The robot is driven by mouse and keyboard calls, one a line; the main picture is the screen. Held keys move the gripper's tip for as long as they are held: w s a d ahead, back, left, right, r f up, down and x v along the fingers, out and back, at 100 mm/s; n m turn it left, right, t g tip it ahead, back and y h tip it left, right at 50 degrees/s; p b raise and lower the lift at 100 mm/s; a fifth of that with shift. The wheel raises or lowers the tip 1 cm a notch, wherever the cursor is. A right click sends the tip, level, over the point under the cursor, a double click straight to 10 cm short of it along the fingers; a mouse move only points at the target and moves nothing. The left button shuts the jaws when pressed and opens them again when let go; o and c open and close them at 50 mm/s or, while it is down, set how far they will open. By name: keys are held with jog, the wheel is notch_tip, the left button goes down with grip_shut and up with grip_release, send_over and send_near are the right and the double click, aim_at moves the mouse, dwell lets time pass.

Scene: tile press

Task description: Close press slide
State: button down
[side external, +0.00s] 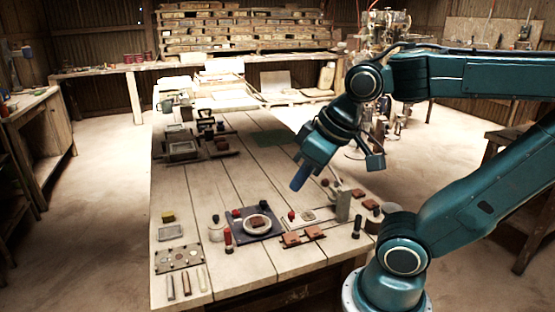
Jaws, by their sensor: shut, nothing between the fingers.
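My gripper (299,180) points down over the right half of the wooden table, with its blue fingers together and nothing seen between them. It appears to hang above the table, apart from the things below it. What looks like the press (343,206) is a grey upright block near the right edge. A pale flat slide (318,214) with a small red knob (291,215) extends from it to the left. The slide seems to stick out from the block; how far it travels cannot be told. The knob is below and slightly left of my fingertips.
A dark square plate (268,232) with a white ring stands left of the slide. Reddish tiles (291,239) lie on a rack in front. A black-handled tool (357,227) stands at right. Trays and fixtures (183,150) sit farther back. The table's middle left is clear.

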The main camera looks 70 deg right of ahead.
jog(key=w+d+f+m+g+h, duration=0.2)
jog(key=w+d+f+m, duration=0.2)
jog(key=w+d, duration=0.3)
jog(key=w+d+f+m+g+h, duration=0.1)
jog(key=w+d+f+m+h, duration=0.2)
jog(key=w+d, duration=0.45)
jog(key=w+d+f+m+g, duration=0.1)
jog(key=d+f+m, duration=0.1)
jog(key=d+f, duration=0.2)
jog(key=w+d+f+m+g+h, duration=0.1)
jog(key=d+f, duration=0.4)
jog(key=f, duration=0.5)
jog(key=w+d+f+m+g, duration=0.2)
jog(key=w+d+f+g, duration=0.1)
jog(key=f, duration=0.4)
jog(key=shift+w+d+f+m+h, duration=0.2)
jog(key=shift+d+m+h, duration=0.15)
jog(key=shift+d, duration=0.3)
send_near(288, 219)
jog(key=shift+x, duration=2)
